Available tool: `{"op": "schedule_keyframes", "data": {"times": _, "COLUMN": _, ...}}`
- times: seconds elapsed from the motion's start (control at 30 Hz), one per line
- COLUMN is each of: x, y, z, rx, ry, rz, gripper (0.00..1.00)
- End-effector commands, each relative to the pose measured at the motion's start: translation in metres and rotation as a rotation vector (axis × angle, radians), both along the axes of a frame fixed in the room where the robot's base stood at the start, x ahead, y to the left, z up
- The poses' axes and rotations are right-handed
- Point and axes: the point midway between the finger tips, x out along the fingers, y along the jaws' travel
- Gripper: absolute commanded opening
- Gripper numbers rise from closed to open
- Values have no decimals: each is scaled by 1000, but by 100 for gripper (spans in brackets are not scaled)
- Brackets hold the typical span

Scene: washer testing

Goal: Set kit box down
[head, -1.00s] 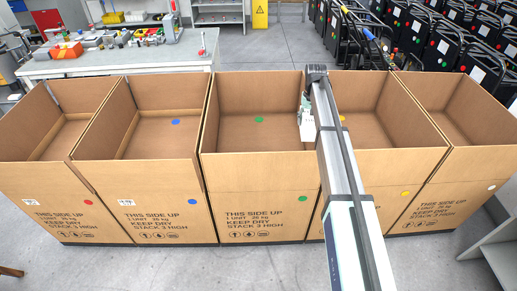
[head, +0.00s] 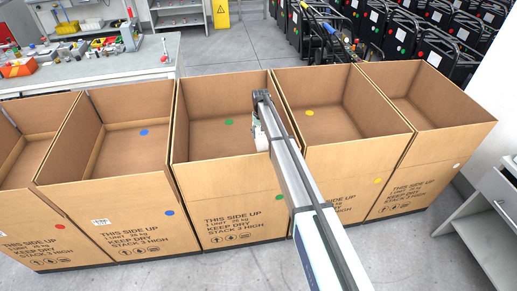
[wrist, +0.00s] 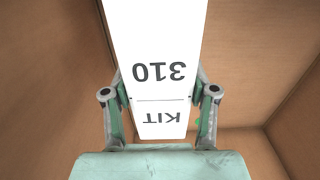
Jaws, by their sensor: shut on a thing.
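A white kit box (wrist: 158,60) printed "KIT 310", upside down in the wrist view, is between the fingers of my gripper (wrist: 160,98). My gripper is shut on it, with one finger on each side. In the head view my gripper (head: 257,124) is inside the open carton with the green dot (head: 206,150), near its right wall. The white kit box (head: 261,142) shows only in part there, beside my arm. Cardboard walls surround it in the wrist view. I cannot tell how far its underside is from the carton floor.
Open cartons stand in a row: a blue-dot carton (head: 133,160) to the left, a yellow-dot carton (head: 350,160) to the right. A workbench (head: 160,62) with tools is behind on the left. A grey cabinet (head: 500,190) stands at the right edge.

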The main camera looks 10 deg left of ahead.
Motion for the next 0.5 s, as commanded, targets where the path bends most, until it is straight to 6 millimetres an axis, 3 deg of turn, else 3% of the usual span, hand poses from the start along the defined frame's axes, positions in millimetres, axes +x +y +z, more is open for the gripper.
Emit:
{"op": "schedule_keyframes", "data": {"times": 0.3, "x": 1, "y": 0, "z": -63, "rx": 0, "ry": 0, "rz": -1, "gripper": 10}}
{"op": "schedule_keyframes", "data": {"times": 0.5, "x": 1, "y": 0, "z": -76, "rx": 0, "ry": 0, "rz": -1, "gripper": 10}}
